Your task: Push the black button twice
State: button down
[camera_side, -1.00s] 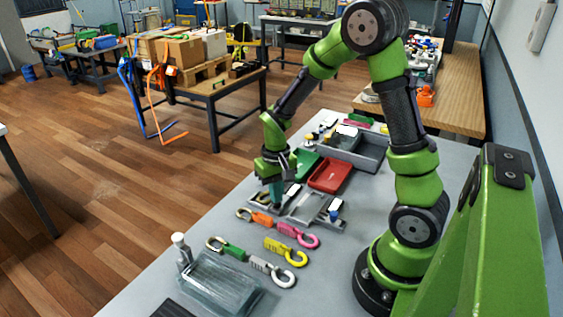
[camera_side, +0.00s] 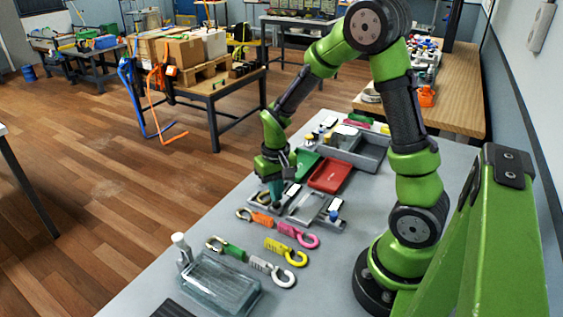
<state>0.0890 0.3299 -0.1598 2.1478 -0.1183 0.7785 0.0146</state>
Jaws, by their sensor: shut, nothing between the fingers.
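My gripper (camera_side: 275,192) points down over the grey button trays near the middle of the table. Its fingers are together and nothing shows between them. A small dark round spot (camera_side: 277,208) lies right at the fingertips and looks like the black button. I cannot tell whether the fingertips touch it or hang just above it.
A grey tray (camera_side: 318,226) with a blue-and-white knob (camera_side: 335,213) is just right of the gripper. Red (camera_side: 330,174) and green bins stand behind. Several coloured hooks, including a pink one (camera_side: 298,235) and a yellow one (camera_side: 286,251), and a clear box (camera_side: 222,283) lie in front.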

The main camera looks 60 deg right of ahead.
jog(key=shift+r, duration=1.6)
jog(key=shift+s+a+f, duration=0.15)
jog(key=shift+s, duration=0.05)
jog(key=s+a+r+n+t+y, duration=0.1)
jog(key=s+a+r+t, duration=0.2)
jog(key=r, duration=0.5)
jog(key=s+a+r+n+t+y, duration=0.1)
jog(key=s+a+r+t, duration=0.3)
jog(key=r, duration=0.5)
jog(key=s+a, duration=0.2)
jog(key=a, duration=0.1)
jog(key=shift+a, duration=0.4)
jog(key=c, duration=1.8)
grip_release()
